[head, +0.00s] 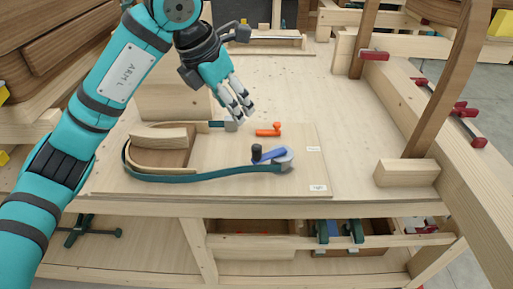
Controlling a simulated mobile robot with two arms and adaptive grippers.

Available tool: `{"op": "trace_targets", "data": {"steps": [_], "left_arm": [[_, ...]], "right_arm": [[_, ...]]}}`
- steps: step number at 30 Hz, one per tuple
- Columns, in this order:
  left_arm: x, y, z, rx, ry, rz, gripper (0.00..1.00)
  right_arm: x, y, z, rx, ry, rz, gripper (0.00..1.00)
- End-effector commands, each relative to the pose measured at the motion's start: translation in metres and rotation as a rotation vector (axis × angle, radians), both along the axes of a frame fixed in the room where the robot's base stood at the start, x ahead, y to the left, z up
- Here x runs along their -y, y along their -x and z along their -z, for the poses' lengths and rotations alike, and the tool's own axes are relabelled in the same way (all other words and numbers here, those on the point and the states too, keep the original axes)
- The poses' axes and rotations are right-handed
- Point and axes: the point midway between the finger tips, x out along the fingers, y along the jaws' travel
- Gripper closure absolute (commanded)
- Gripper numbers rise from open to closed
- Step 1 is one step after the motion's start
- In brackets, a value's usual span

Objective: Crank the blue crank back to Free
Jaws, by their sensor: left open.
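The blue crank (270,156) sits at the right end of a teal band (205,177) on a wooden board, with a dark upright knob (257,151) at its left end. The crank's arm points left from a grey hub (284,163). The band runs around a curved wooden form (158,145). Two small white labels lie on the board, one at the right (314,149) and one lower (318,188); their text is too small to read. My left gripper (243,118) is open and empty, above and behind the crank, apart from it. My right gripper is not in view.
An orange lever (269,130) lies on the board behind the crank, close to my left gripper. A wooden block (408,172) with a leaning dark slat stands at the right. Red clamps (374,55) sit on the right-hand beams. The bench top right of the board is clear.

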Motion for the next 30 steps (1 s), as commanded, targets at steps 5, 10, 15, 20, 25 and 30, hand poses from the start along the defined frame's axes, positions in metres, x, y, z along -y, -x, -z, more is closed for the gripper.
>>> {"op": "trace_targets", "data": {"steps": [5,10,15,20,25,30], "left_arm": [[0.006,-0.004,0.02,-0.007,-0.003,0.0,0.51],[0.017,-0.013,0.054,-0.009,-0.003,0.002,0.51],[0.027,-0.023,0.088,-0.01,-0.001,0.003,0.51],[0.037,-0.032,0.119,-0.008,-0.001,0.002,0.51],[0.044,-0.039,0.143,-0.005,0.001,0.003,0.51],[0.048,-0.043,0.156,-0.003,0.0,0.004,0.51]], "right_arm": [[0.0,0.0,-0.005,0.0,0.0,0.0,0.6],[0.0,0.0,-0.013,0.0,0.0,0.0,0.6],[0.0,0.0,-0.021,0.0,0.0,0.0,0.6],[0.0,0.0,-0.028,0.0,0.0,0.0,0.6],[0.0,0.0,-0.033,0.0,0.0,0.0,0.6],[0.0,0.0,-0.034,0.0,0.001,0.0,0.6]]}}
